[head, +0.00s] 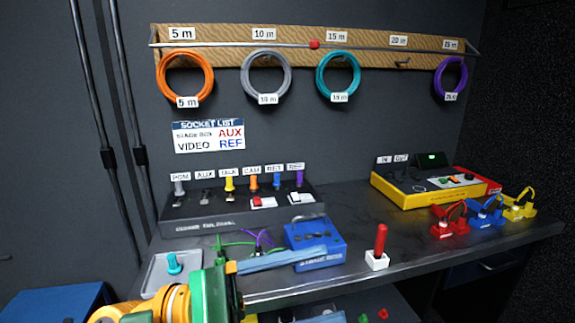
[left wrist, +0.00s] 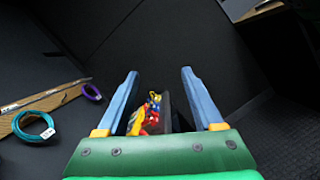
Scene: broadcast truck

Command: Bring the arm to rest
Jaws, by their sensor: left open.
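My left gripper (head: 322,251) comes in at the bottom left, with an orange and green wrist and long blue fingers pointing right. It appears in front of the blue stage box (head: 318,233) and over the front part of the bench; its height above the top is hard to tell. In the left wrist view the two blue fingers (left wrist: 159,73) stand apart with nothing held between them. Red, blue and yellow connectors (left wrist: 152,112) show beyond them, farther off. My right gripper is in neither view.
The dark bench (head: 400,245) carries a grey tray (head: 158,272), a socket panel (head: 200,228), a red stick on a white base (head: 378,258) and a yellow tester (head: 402,194). Coiled cables hang on the wooden wall rack (head: 225,42).

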